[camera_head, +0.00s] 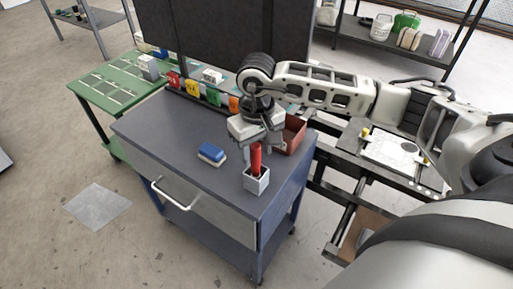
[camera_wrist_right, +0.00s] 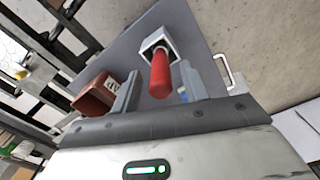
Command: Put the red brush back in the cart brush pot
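The red brush (camera_head: 255,160) stands roughly upright in the light grey square brush pot (camera_head: 257,182) at the near right corner of the cart top. Its lower end is hidden inside the pot. In the right wrist view the red handle (camera_wrist_right: 161,76) rises from the pot (camera_wrist_right: 155,42) toward the camera. My right gripper (camera_head: 258,144) is above the pot at the handle's upper end. Its two fingers (camera_wrist_right: 159,88) are spread on either side of the handle, with gaps visible, so it is open. My left gripper is not in view.
On the dark cart top (camera_head: 180,135) are a blue and white block (camera_head: 212,153) and a red-brown bin (camera_head: 295,133) behind my gripper. Several coloured number cards (camera_head: 192,90) line the back edge. The cart's left half is clear.

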